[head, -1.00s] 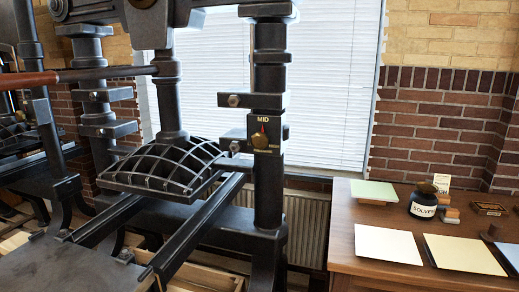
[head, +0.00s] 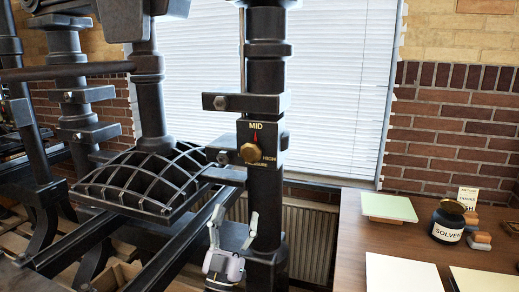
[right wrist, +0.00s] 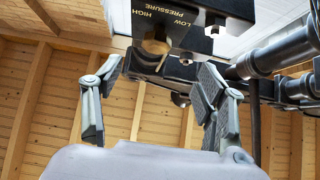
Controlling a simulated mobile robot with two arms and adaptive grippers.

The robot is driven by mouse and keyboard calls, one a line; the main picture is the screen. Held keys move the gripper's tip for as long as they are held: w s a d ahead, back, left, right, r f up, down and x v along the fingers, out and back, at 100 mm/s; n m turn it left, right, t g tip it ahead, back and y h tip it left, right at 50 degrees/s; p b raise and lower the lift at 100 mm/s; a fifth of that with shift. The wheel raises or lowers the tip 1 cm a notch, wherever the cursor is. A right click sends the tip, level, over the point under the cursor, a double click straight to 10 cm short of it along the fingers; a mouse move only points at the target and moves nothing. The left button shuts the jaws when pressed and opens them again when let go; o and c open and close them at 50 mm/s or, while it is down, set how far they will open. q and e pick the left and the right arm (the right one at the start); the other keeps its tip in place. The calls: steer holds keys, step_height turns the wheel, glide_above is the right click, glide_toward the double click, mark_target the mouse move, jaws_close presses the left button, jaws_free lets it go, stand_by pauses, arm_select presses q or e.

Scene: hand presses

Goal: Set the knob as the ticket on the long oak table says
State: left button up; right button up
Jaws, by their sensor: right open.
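The brass knob (head: 251,152) sits on a black plate (head: 270,133) on the press's right column. The plate reads MID at the top and HIGH at the right, and a red mark above the knob points to MID. The knob also shows in the right wrist view (right wrist: 156,43), with LOW, HIGH and PRESSURE lettered by it. My right gripper (head: 232,226) is open and empty below the knob, apart from it. In the right wrist view its fingers (right wrist: 158,80) stand wide apart. The ticket (head: 466,198) stands on the oak table (head: 348,240), its lettering partly hidden by the jar.
The black press column (head: 266,80) and its side brackets (head: 225,102) are close to my right gripper. On the table are a SOLVENT jar (head: 447,225), a pale green pad (head: 388,207), white sheets (head: 400,274) and wooden-handled stamps. A window is behind.

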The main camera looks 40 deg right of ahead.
mark_target(249, 160)
steer(key=p+x, duration=0.1)
steer(key=x, duration=0.4)
steer(key=p+x, duration=0.2)
steer(key=x, duration=0.3)
steer(key=a+r+p+x, duration=0.1)
steer(key=x, duration=0.5)
steer(key=shift+s, duration=0.4)
steer(key=shift+w+d+r, duration=0.15)
steer(key=shift+d+r, duration=0.2)
steer(key=shift+r, duration=0.05)
arm_select(q)
steer(key=a+r, duration=0.1)
steer(key=r, duration=0.1)
steer(key=s+a+r, duration=0.1)
steer(key=a+r, duration=0.1)
steer(key=shift+s+r, duration=0.15)
arm_select(e)
steer(key=shift+c, duration=0.3)
arm_select(q)
steer(key=shift+s, duration=0.1)
arm_select(e)
steer(key=shift+m, duration=0.3)
steer(key=c, duration=1.1)
